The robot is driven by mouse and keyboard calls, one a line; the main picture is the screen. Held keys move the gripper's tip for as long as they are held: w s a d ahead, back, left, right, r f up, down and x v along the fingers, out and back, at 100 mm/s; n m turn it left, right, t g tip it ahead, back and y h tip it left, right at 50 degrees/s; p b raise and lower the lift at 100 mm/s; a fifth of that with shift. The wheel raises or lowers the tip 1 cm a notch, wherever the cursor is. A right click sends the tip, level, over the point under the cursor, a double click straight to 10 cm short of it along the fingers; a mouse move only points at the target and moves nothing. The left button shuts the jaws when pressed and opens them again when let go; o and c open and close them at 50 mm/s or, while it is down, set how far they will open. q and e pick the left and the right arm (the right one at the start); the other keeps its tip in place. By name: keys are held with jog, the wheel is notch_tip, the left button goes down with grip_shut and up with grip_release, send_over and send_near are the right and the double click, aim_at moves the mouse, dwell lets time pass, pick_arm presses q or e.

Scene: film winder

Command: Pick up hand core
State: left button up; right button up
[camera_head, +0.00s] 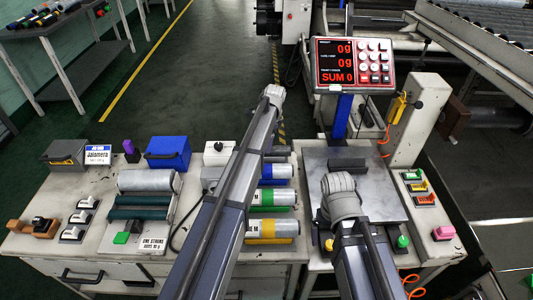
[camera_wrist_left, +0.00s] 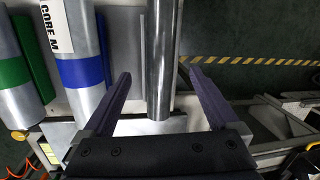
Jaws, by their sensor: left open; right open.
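In the left wrist view my left gripper (camera_wrist_left: 158,74) is open, its two dark purple fingers spread on either side of a bare dark metal cylinder (camera_wrist_left: 160,60). Nothing is held. I cannot tell for sure which cylinder is the hand core. Left of it lie silver rolls with a blue band (camera_wrist_left: 86,72) and a green band (camera_wrist_left: 12,72). The blue-banded roll carries a white label reading "CORE M". In the head view my left arm hides my left gripper. My right gripper (camera_head: 326,218) is mostly hidden by its wrist, over the metal plate (camera_head: 385,200).
A red display (camera_head: 352,63) stands behind the metal plate. A blue box (camera_head: 168,152), a large grey roll (camera_head: 146,181) and tape dispensers fill the left bench.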

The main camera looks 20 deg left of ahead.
pick_arm(q)
jog(key=f+b, duration=0.4)
jog(key=f, duration=0.1)
jog(key=shift+w+b, duration=0.35)
grip_shut()
dwell(0.4)
jog(key=shift+r, duration=0.1)
notch_tip(320, 180, up, 10)
jog(key=p, duration=1)
